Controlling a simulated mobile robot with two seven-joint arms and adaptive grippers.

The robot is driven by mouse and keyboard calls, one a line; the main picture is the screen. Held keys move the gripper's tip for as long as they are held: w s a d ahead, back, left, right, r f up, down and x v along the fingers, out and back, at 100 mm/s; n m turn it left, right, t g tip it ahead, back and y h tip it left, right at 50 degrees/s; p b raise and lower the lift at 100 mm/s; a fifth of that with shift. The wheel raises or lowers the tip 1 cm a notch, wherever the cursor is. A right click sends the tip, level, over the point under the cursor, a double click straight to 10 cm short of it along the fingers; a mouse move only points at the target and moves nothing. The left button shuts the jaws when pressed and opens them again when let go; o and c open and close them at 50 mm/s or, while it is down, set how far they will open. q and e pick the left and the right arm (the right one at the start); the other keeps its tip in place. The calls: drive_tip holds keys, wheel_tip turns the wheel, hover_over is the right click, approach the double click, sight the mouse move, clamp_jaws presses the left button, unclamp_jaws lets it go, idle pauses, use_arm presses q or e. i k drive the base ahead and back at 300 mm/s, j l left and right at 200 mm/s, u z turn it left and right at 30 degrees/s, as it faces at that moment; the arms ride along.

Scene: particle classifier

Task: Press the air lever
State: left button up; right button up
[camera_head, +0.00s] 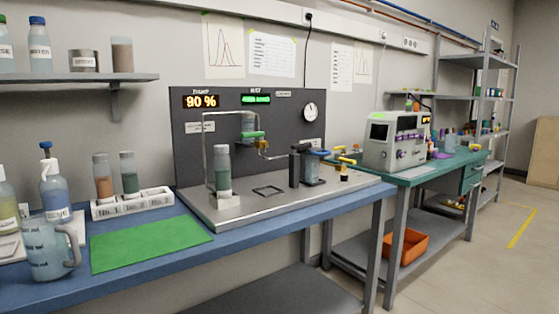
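The classifier rig has a dark grey back panel (186,152) and a grey metal base plate (228,214) on the blue bench. A black post (294,169) with a dark arm on top stands on the plate, beside a blue-topped clear container (312,163). A yellow-handled part (345,160) sits at the plate's right end. I cannot tell for sure which part is the air lever. A capped vial (222,170) stands at the plate's left, and a green-banded vessel (249,127) is in front of the panel. Neither gripper shows.
A green mat (150,243) lies on the bench. A white rack (132,203) holds two vials. A blue-tinted jug (47,250) and pump bottles stand at the left. The panel display (201,102) reads 90 %. A grey machine (393,145) stands on the neighbouring green bench.

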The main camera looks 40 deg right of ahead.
sight(341, 160)
drive_tip(key=l+z, duration=0.15)
drive_tip(key=l, duration=0.8)
drive_tip(key=k+l+z, duration=0.2)
drive_tip(key=l, duration=0.7)
drive_tip(key=i+l+z, duration=0.15)
drive_tip(key=l, duration=0.75)
drive_tip(key=i+l+z, duration=0.15)
drive_tip(key=l, duration=0.8)
drive_tip(key=k, duration=0.1)
